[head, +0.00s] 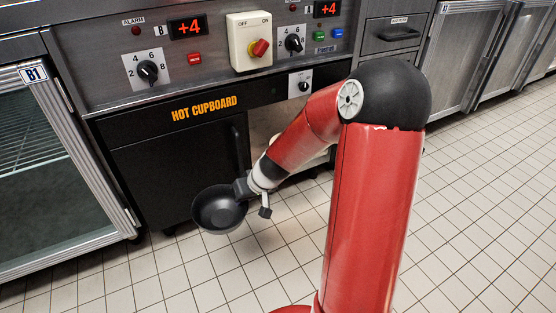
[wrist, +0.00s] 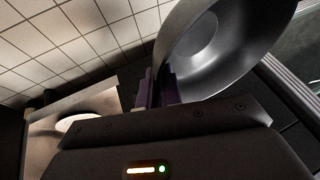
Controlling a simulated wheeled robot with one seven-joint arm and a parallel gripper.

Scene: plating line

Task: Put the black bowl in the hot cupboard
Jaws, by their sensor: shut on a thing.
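The black bowl (head: 217,212) hangs in the air in front of the hot cupboard (head: 165,165), low down and above the tiled floor. My gripper (head: 243,189) is shut on the bowl's rim at its right side. In the wrist view the bowl (wrist: 215,50) fills the upper right, with my gripper's fingers (wrist: 165,88) at its edge. The cupboard's black front carries orange "HOT CUPBOARD" lettering and a vertical handle (head: 238,148) near its right edge. To the right of that front, a pale inner space shows, partly hidden by my arm.
A control panel (head: 110,60) with dials, displays and a red rotary switch (head: 259,48) runs above the cupboard. A glass-fronted cabinet marked B1 (head: 35,170) stands at left. Steel-framed cabinets (head: 465,60) stand at right. Tiled floor (head: 480,220) is clear at right.

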